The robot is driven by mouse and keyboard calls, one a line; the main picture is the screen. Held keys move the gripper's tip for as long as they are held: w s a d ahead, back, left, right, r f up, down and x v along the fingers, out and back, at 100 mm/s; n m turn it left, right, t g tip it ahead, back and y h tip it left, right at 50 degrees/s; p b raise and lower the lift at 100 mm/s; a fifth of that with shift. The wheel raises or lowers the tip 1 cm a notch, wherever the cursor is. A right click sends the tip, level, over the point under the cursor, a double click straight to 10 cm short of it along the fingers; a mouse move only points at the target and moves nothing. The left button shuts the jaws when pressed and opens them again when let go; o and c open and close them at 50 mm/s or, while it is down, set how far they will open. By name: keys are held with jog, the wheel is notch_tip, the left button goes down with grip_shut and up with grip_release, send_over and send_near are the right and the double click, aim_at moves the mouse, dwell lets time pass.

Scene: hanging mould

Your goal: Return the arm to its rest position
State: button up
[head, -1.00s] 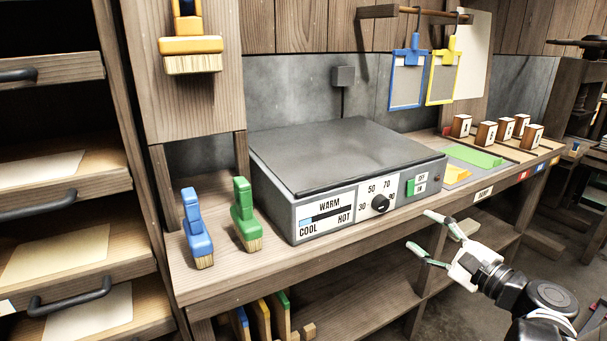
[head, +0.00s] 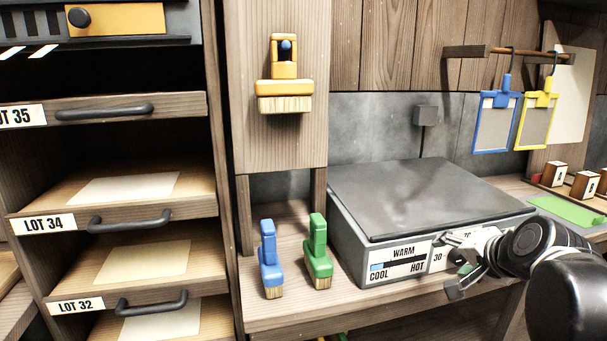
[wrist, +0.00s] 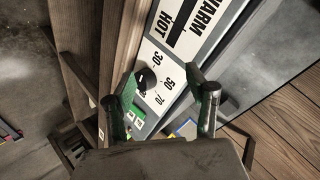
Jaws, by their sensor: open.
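My gripper (head: 462,268) is in front of the grey hot plate box (head: 348,240) in the head view, over part of its dial panel. In the wrist view its two green-tipped fingers (wrist: 160,95) are spread apart with nothing between them. Beyond them show the panel's black knob (wrist: 146,78) and its WARM/HOT label (wrist: 190,35). I cannot tell the exact gap between fingers and panel. My arm comes in from the lower right of the head view.
Blue (head: 270,262) and green (head: 318,255) brushes stand on the bench left of the hot plate. A yellow brush (head: 285,88) hangs above. Blue (head: 494,122) and yellow (head: 536,118) moulds hang from a bar. Drawers with handles (head: 122,222) fill the left.

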jog(key=s+a+f+n+g+b, duration=0.1)
jog(key=s+a+f+n+g, duration=0.1)
jog(key=s+a+f+n, duration=0.45)
jog(key=s+a+f+n+g+b, duration=0.1)
jog(key=s+a+f+n+g, duration=0.2)
jog(key=s, duration=0.7)
notch_tip(320, 180, up, 19)
jog(key=t+p, duration=0.1)
jog(key=p, duration=1.7)
jog(key=shift+w+a+f+n+t, duration=0.2)
jog(key=shift+w+a+n+t, duration=0.1)
jog(key=shift+w+a+n, duration=0.1)
